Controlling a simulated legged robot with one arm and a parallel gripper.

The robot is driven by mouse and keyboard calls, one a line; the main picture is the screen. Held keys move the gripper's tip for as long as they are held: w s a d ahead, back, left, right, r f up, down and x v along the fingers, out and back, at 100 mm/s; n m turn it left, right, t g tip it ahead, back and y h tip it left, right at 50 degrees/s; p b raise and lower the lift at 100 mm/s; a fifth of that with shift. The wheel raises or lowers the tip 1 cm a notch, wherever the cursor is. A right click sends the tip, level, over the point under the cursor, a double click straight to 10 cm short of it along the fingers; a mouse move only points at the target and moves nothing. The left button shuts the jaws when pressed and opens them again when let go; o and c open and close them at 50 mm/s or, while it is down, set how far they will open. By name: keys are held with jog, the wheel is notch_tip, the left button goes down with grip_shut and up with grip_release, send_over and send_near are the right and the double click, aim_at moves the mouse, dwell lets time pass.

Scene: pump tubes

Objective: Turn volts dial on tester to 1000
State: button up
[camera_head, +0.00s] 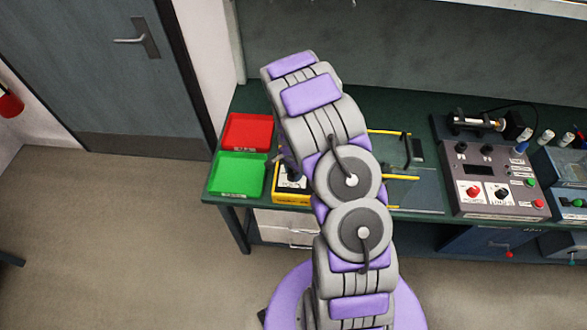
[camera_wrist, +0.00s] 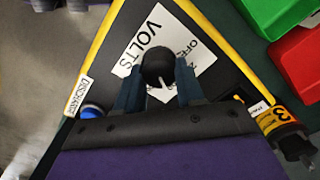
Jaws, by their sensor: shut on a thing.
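The tester (camera_head: 291,198) is a yellow-edged box with a dark top on the green bench, partly hidden behind my arm in the head view. In the wrist view its dark panel (camera_wrist: 207,62) carries a white label (camera_wrist: 140,45) reading VOLTS. The black volts dial (camera_wrist: 157,68) has a pale pointer mark and sits on that label. My gripper (camera_wrist: 158,80) has its two fingers on either side of the dial, shut on it. The numbers around the dial are mostly hidden, so I cannot read the setting. A DISCHARGE label (camera_wrist: 77,96) and a blue button (camera_wrist: 91,111) are beside it.
A red tray (camera_head: 248,131) and a green tray (camera_head: 238,174) lie left of the tester. Yellow rods (camera_head: 390,178) lie right of my arm. A grey control box (camera_head: 495,185) stands farther right. A black connector (camera_wrist: 294,143) with a yellow band is near the tester's corner.

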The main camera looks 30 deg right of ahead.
aim_at(292, 173)
jog(key=m+p, duration=0.1)
jog(key=m, duration=0.3)
jog(key=shift+s+a, duration=0.1)
jog(key=shift+s, duration=0.05)
jog(key=shift+m+p, duration=0.35)
jog(key=shift+m, duration=1.35)
jog(key=o, duration=1)
jog(key=shift+w+a, duration=0.15)
jog(key=shift+w, duration=0.05)
jog(key=shift+o, duration=0.2)
jog(key=shift+s, duration=0.1)
jog(key=shift+d+r, duration=0.2)
jog(key=shift+r, duration=0.25)
notch_tip(292, 173, up, 16)
jog(key=shift+a+r+p, duration=0.2)
jog(key=shift+p, duration=0.1)
